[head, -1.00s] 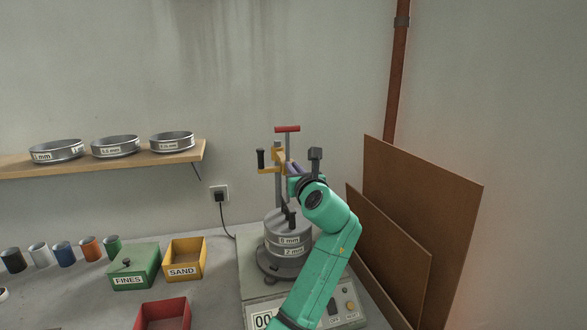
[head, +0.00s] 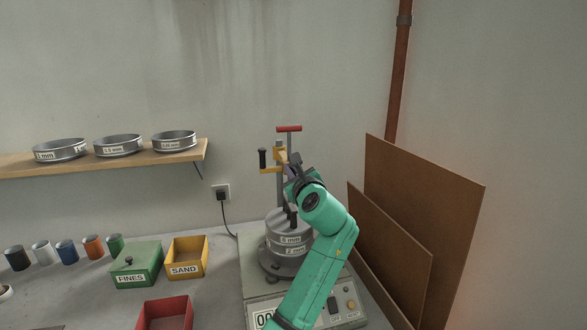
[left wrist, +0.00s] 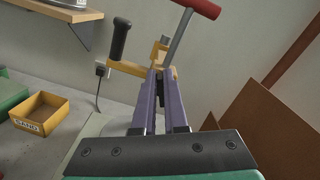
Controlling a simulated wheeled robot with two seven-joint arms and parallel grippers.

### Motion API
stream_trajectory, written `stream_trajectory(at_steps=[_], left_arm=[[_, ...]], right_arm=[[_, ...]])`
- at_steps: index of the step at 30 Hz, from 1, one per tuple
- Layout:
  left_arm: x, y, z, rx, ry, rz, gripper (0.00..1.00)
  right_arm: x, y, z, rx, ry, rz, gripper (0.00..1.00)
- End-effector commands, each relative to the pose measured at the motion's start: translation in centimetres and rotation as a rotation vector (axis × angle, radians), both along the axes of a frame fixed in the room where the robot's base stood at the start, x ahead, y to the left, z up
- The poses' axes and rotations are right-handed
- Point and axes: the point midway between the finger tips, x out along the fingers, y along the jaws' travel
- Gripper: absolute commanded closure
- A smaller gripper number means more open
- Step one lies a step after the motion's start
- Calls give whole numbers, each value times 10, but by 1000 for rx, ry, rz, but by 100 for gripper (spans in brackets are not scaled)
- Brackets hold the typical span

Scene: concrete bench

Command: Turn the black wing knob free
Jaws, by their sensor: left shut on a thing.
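My left gripper (head: 292,167) is at the upper part of the sieve stack's clamp, beside the upright rod. In the left wrist view its two purple fingers (left wrist: 160,76) are closed in on a narrow dark piece between them, the black wing knob (left wrist: 160,90). Most of the knob is hidden by the fingers, and the head view does not show it clearly. The yellow clamp bar (head: 270,170) is just beyond the fingertips, with a black upright handle (head: 262,158) at its left end. The rod has a red crossbar (head: 289,128) on top.
The steel sieves (head: 287,243) stand on the shaker base (head: 256,291) below the clamp. A green FINES box (head: 137,262), a yellow SAND box (head: 184,272) and a red tray (head: 141,318) lie left. Brown boards (head: 420,195) lean at right. A shelf (head: 190,155) holds several sieves.

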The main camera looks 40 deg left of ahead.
Motion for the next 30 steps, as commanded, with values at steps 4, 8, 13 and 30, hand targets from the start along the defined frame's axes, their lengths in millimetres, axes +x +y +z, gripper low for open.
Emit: stream_trajectory(at_steps=[4, 8, 13, 30], left_arm=[[-2, 1, -4, -81, -111, 0, 100], [-3, 2, -6, -152, -212, 0, 100], [-5, 4, -9, -245, -346, 0, 100], [-8, 6, -19, -535, -763, 2, 100]], right_arm=[[0, 0, -3, 0, 0, 0, 50], [0, 0, -6, 0, 0, 0, 50], [0, 0, -12, 0, 0, 0, 50], [0, 0, -40, -1, 0, 0, 50]])
